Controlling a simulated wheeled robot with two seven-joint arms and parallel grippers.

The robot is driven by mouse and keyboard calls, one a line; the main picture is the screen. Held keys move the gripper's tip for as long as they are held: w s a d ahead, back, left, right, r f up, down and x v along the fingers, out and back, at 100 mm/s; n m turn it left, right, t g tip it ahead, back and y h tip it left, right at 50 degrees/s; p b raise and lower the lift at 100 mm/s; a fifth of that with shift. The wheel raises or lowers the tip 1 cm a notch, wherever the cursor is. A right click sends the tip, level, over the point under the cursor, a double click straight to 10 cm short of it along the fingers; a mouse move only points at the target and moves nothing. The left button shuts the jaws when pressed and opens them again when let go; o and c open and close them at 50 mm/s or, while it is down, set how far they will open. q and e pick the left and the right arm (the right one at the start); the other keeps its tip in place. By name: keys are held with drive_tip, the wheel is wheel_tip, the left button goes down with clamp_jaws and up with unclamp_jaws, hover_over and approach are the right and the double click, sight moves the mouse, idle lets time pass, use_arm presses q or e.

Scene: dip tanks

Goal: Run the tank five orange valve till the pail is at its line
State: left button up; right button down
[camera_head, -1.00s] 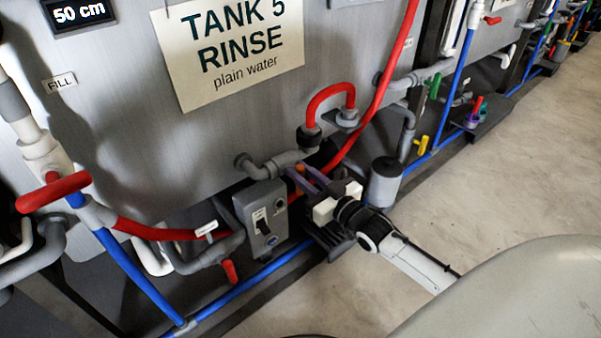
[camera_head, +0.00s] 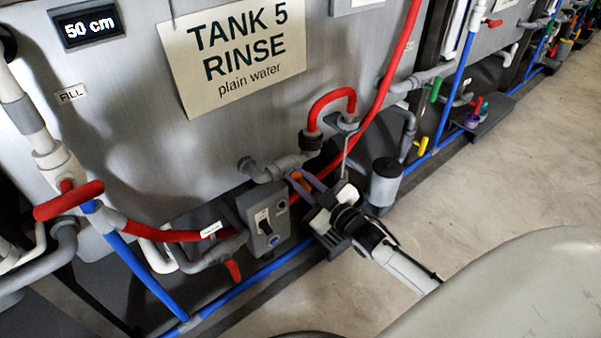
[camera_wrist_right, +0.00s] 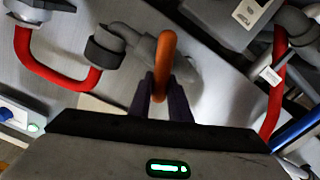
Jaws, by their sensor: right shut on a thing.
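The orange valve handle (camera_head: 297,178) sits on a grey pipe low on the front of tank five (camera_head: 140,140). In the right wrist view the orange handle (camera_wrist_right: 166,62) stands between my finger ends. My right gripper (camera_head: 304,185) is shut on this handle; its purple fingers (camera_wrist_right: 162,96) also show in the wrist view. I cannot make out the pail or its line in either view. My left gripper is not in view.
A red hose (camera_head: 372,110) loops close to the valve. A grey switch box (camera_head: 264,215) is just left of my gripper, and a grey canister (camera_head: 385,182) is to its right. A blue pipe (camera_head: 250,283) runs along the base. The floor (camera_head: 480,190) at right is clear.

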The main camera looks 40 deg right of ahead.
drive_tip(key=shift+a+f+n, duration=0.1)
drive_tip(key=shift+a+n, duration=0.1)
drive_tip(key=shift+n, duration=0.7)
drive_tip(key=shift+n+p, duration=0.3)
drive_tip(key=shift+p, duration=0.05)
drive_tip(key=shift+f, duration=0.1)
drive_tip(key=c, duration=1.6)
unclamp_jaws()
drive_tip(key=shift+c, duration=0.2)
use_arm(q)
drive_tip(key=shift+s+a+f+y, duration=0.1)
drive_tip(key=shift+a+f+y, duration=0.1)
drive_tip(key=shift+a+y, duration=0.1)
use_arm(e)
drive_tip(key=shift+s, duration=0.1)
